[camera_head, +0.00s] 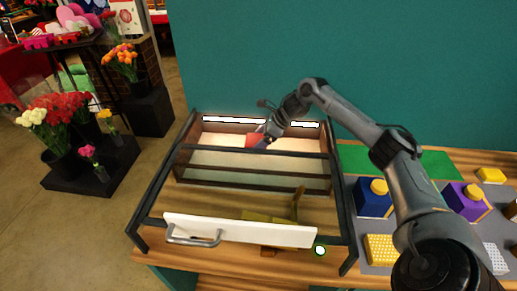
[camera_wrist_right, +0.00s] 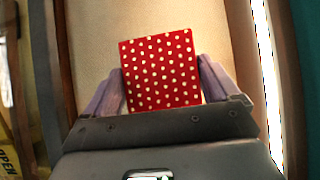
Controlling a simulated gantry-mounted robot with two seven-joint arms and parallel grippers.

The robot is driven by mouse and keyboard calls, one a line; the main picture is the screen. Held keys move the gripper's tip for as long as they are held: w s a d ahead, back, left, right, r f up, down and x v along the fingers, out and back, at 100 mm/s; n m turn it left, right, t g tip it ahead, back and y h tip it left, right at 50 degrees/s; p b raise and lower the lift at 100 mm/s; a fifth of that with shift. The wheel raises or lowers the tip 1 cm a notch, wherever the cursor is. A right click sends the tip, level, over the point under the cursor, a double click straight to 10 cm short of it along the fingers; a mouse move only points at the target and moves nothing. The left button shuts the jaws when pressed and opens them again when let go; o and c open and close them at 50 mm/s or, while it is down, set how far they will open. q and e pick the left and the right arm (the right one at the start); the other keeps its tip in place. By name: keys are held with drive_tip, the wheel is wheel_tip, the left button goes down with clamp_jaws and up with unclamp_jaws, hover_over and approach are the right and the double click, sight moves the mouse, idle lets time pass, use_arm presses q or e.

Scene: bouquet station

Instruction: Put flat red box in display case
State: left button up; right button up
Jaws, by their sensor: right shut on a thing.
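The flat red box (camera_wrist_right: 160,72) has white dots and sits between the two fingers of my right gripper (camera_wrist_right: 160,85) in the wrist view. In the head view the red box (camera_head: 253,140) is small and partly hidden by my right gripper (camera_head: 263,138), which is shut on it. Both are at the lit back compartment of the display case (camera_head: 240,231). The case has a dark frame and a white front panel with a metal handle (camera_head: 195,240). I cannot tell whether the box touches the case floor. My left gripper is not in view.
A yellowish angled piece (camera_head: 299,203) shows inside the front part of the case. On the table to the right stand a blue box (camera_head: 373,202), a purple box (camera_head: 462,204) and a yellow patterned box (camera_head: 381,249). Flower buckets stand on the left, away from the case.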

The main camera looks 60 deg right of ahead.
drive_tip(key=shift+f, duration=1.9)
drive_tip(key=shift+f+b, duration=0.1)
drive_tip(key=shift+b, duration=0.2)
drive_tip(key=o, duration=1)
